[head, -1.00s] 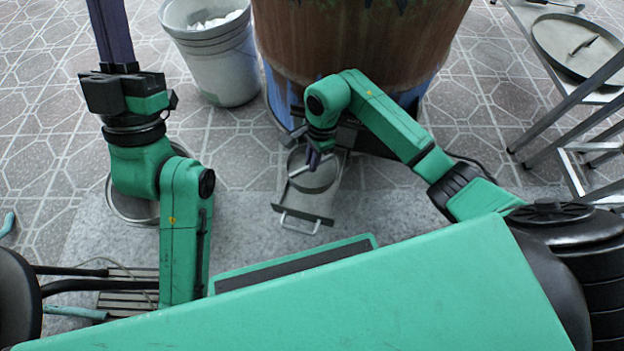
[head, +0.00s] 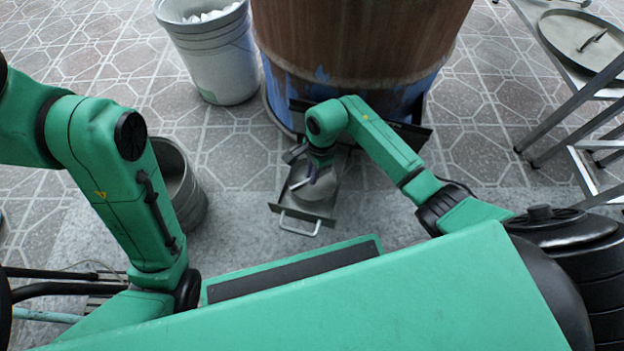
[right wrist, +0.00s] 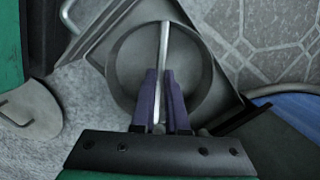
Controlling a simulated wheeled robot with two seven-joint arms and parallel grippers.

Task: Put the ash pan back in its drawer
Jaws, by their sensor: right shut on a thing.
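The ash pan (head: 313,189) is a round grey metal pan with a bar handle across its top. It sits within the outline of the drawer (head: 312,217), a flat grey tray with a wire handle, pulled out from the barrel oven's base. My right gripper (head: 318,172) is above the pan. In the right wrist view its purple fingers (right wrist: 165,100) are shut on the pan's bar, with the pan (right wrist: 195,85) below them and the drawer's edge around it. I cannot tell whether the pan's bottom touches the drawer. My left gripper is out of view.
The wooden barrel oven (head: 360,40) stands behind the drawer. A pale bucket (head: 212,55) stands left of it. A grey bucket (head: 180,185) is partly hidden by my left arm. A metal table (head: 590,85) with a round lid (head: 580,45) is at right.

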